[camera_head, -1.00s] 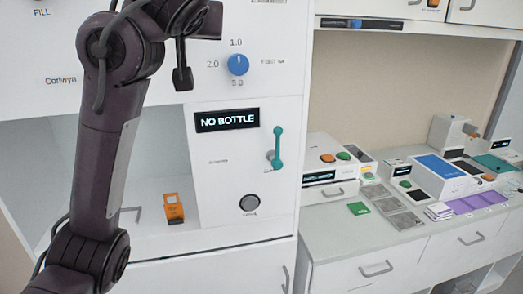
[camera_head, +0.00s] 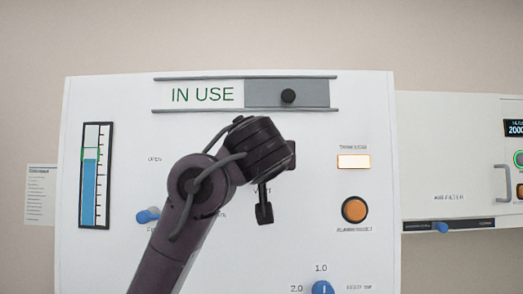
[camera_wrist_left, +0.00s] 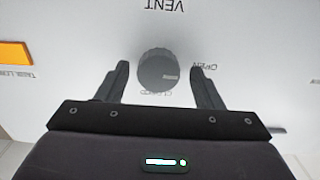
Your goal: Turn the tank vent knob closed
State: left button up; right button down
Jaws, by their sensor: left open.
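The vent knob (camera_wrist_left: 157,68) is a dark round knob on the white panel, under an upside-down VENT label in the left wrist view. Its pale pointer mark faces right, toward the side of the OPEN label; a CLOSED label lies just below the knob in that view. My left gripper (camera_wrist_left: 160,72) is open, with one finger on each side of the knob and visible gaps between. In the head view my left gripper (camera_head: 264,205) is in front of the panel and hides the knob. My right gripper is not in view.
The white panel (camera_head: 330,120) carries an IN USE slider (camera_head: 288,96), a blue level gauge (camera_head: 90,175), a blue lever (camera_head: 147,215), a lit orange indicator (camera_head: 353,161), an orange button (camera_head: 354,209) and a blue dial (camera_head: 322,288). A cabinet (camera_head: 450,140) stands at the right.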

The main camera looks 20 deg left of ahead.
pick_arm(q)
jog(key=shift+d, duration=0.15)
jog(key=c, duration=1)
jog(key=shift+f, duration=0.1)
jog(key=shift+w+d+f+m+b, duration=0.15)
jog(key=shift+m+b, duration=0.85)
jog(key=shift+m, duration=3.5)
jog(key=shift+f+m+b, duration=0.1)
jog(key=shift+m+b, duration=0.9)
jog(key=shift+m, duration=3.5)
